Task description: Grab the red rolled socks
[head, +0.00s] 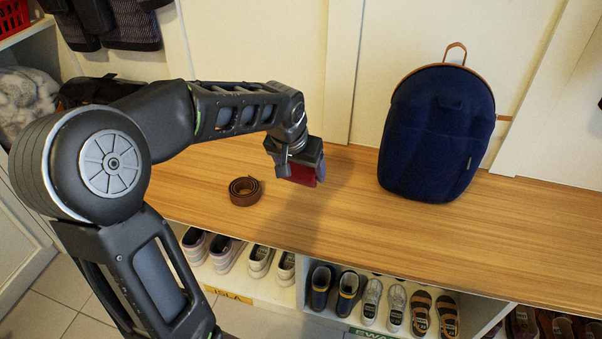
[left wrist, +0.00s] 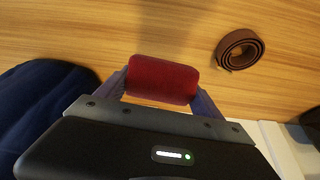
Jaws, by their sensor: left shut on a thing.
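The red rolled socks (left wrist: 162,79) are a red roll between the two fingers of my left gripper (left wrist: 160,88) in the left wrist view. Both fingers touch the ends of the roll, one on each side. In the head view the left gripper (head: 304,170) is over the wooden bench top, and part of the red socks (head: 302,175) shows below it. I cannot tell whether the roll still touches the wood. My right gripper is not in view.
A coiled brown belt (head: 245,191) lies on the wooden bench top (head: 340,215), left of the gripper. A dark blue backpack (head: 437,130) stands to the right against the wall. Pairs of shoes (head: 345,290) fill the cubbies below. The bench front between belt and backpack is clear.

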